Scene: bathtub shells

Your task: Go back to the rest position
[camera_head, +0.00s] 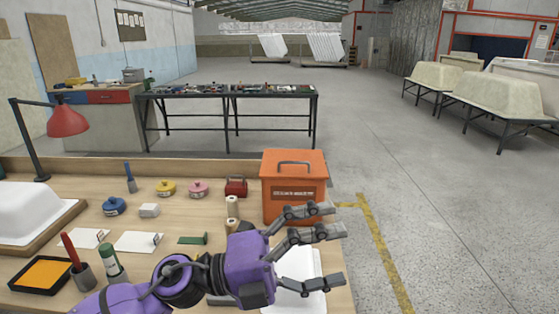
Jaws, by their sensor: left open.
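My left gripper (330,246) shows at the lower middle of the head view, on a purple arm that comes in from the lower left. Its grey fingers are spread apart and point right, with nothing between them. It is in front of an orange box (294,170) with a dark handle and over the right end of the wooden workbench (185,246). It covers part of a white sheet or tray (299,264). My right gripper is not in view.
The bench holds a red lamp (67,121), a white tub shell (30,212), an orange pad (42,272), pots with tools, colored tins and beige rolls (232,206). A black table (230,92) stands behind. Open concrete floor (440,210) lies to the right.

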